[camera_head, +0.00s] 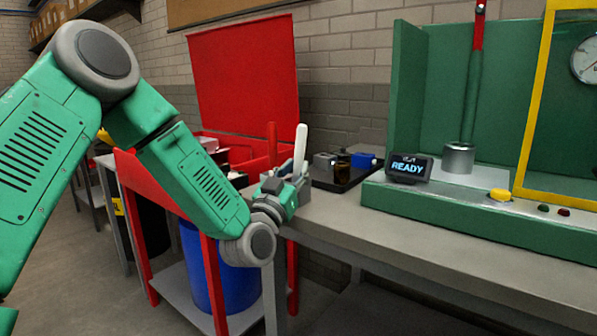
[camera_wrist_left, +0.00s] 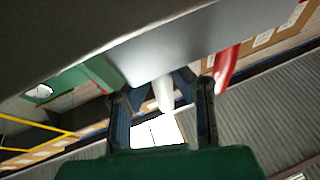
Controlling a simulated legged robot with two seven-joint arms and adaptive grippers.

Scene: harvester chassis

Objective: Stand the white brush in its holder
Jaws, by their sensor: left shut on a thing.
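The white brush (camera_head: 300,144) stands roughly upright, tilted slightly, with its pale handle rising out of my left gripper (camera_head: 291,190). My left gripper is shut on it at the near left end of the grey bench. In the left wrist view the white brush (camera_wrist_left: 164,92) shows between the two dark fingers of my left gripper (camera_wrist_left: 163,100). A red handle (camera_head: 272,143) stands just left of the brush, apart from it; it also shows in the left wrist view (camera_wrist_left: 228,66). The brush's lower end is hidden by the gripper. I cannot make out its holder. My right gripper is not in view.
A dark tray (camera_head: 338,182) with small parts and a blue block (camera_head: 363,160) lies right of the gripper. Further right are the READY display (camera_head: 407,168) and green test stand (camera_head: 480,226). A red open-lidded cart (camera_head: 240,75) stands at left. The bench front (camera_head: 400,231) is clear.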

